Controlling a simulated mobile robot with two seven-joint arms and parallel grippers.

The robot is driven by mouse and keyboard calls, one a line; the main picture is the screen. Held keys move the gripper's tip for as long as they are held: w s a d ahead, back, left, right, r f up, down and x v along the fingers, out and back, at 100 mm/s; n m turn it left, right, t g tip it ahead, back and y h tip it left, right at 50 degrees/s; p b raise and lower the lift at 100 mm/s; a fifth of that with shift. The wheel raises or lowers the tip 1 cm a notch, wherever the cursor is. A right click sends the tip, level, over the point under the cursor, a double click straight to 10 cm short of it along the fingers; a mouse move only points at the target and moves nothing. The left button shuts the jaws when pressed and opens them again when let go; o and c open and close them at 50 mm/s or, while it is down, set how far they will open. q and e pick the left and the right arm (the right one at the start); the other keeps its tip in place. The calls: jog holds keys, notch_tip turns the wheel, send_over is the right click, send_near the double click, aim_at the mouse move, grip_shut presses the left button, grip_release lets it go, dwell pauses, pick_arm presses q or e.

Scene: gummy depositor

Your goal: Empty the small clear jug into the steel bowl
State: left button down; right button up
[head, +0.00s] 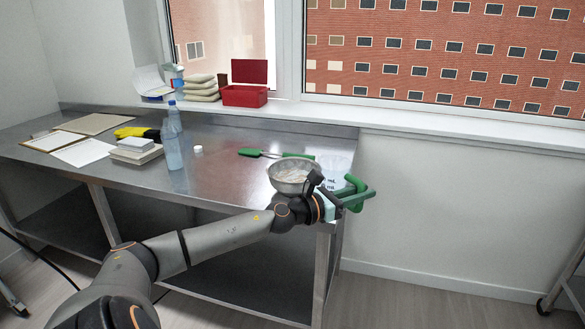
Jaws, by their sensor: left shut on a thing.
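The steel bowl (286,186) stands near the right end of the steel table, partly hidden by my left wrist. The small clear jug (334,166) is just right of the bowl and hard to make out against the table; it has dark markings and a green handle (355,186). My left gripper (346,199) is shut on the green handle, in front of the jug. I cannot tell whether the jug is tilted or what is in it. The bowl's inside looks pale; its contents are unclear. My right gripper is out of view.
A green spatula (262,153) lies behind the bowl. A red box (244,96) sits on the sill. The table's middle (225,180) is clear.

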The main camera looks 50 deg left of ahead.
pick_arm(q)
jog(key=s+d+p, duration=0.2)
jog(key=s+d, duration=0.2)
jog(key=d, duration=0.1)
jog(key=shift+s+p, duration=0.35)
